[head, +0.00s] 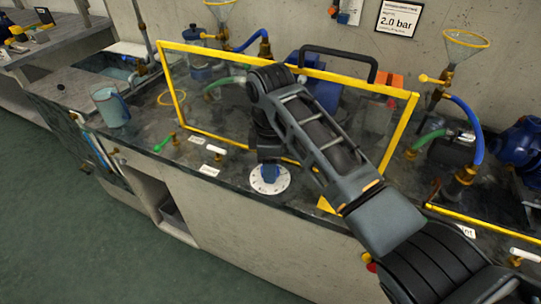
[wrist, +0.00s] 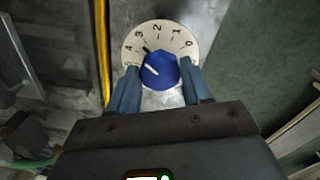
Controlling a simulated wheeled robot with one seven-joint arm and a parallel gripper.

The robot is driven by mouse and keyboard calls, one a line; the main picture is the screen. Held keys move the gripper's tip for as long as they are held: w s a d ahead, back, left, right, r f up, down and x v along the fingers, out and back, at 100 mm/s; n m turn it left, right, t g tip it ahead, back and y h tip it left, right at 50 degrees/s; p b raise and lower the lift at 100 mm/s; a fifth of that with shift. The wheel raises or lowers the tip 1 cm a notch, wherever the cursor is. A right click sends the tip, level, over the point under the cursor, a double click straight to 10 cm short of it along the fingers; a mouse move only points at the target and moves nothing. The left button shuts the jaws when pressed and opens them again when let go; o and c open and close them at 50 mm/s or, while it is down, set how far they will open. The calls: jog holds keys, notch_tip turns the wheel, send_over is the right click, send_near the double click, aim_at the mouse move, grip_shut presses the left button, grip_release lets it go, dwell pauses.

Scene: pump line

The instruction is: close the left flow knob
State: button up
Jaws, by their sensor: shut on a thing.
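The left flow knob (wrist: 161,70) is blue with a short white line, on a round white dial (wrist: 174,31) marked with numbers from 0 upward. The white line slants to the upper left, toward the side of the 3 and 4. My gripper (wrist: 158,80) has one finger on each side of the knob and is shut on it. In the head view the dial (head: 283,184) lies on the front counter edge, and my gripper (head: 269,160) comes down from above onto the knob (head: 270,173). My arm hides part of the counter behind.
A yellow frame (head: 175,102) stands around the pump equipment just behind the dial. A blue-grey jug (head: 110,107), a green valve handle (head: 163,142) and white labels (head: 209,170) are to the left. A funnel (head: 466,41) with hoses stands at right. The floor in front is clear.

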jog(key=m+p, duration=0.3)
jog(key=m, duration=0.1)
jog(key=shift+r+m+p, duration=0.2)
jog(key=shift+m+p, duration=0.1)
jog(key=shift+p, duration=0.05)
jog(key=m+p, duration=0.3)
jog(key=m, duration=0.2)
jog(key=m+p, duration=0.1)
jog(key=m, duration=0.4)
jog(key=shift+a+p, duration=0.1)
jog(key=shift+p, duration=0.2)
jog(key=m, duration=0.5)
jog(key=shift+f+p, duration=0.15)
jog(key=shift+p, duration=0.2)
jog(key=shift+m, duration=0.3)
jog(key=o, duration=1)
jog(key=shift+o, duration=0.2)
